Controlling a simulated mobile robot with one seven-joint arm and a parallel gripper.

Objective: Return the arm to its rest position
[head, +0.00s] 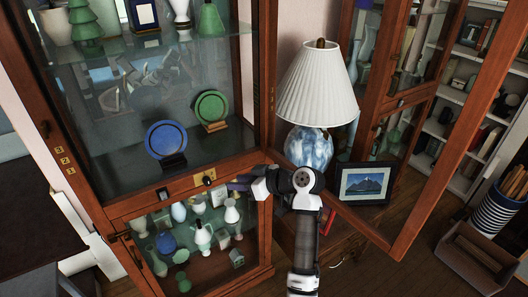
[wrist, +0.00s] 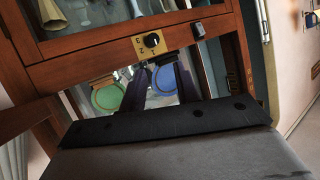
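My gripper (head: 238,184) is in front of the wooden curio cabinet (head: 125,206), just right of the black knob (head: 209,180) on its brass plate. In the wrist view, the two dark fingers (wrist: 161,82) are apart with nothing between them. The blue plate (wrist: 163,80) and green plate (wrist: 107,98) show beyond them, and the knob (wrist: 152,40) is above. My arm reaches up from the bottom of the head view. Whether the fingers touch the cabinet cannot be told.
A glazed wooden door frame (head: 466,135) stands swung out at the right. A white-shaded lamp (head: 317,88) and framed picture (head: 364,185) stand close to my arm. Vases fill the lower compartment. A grey box (head: 476,262) and striped basket (head: 495,213) are at the lower right.

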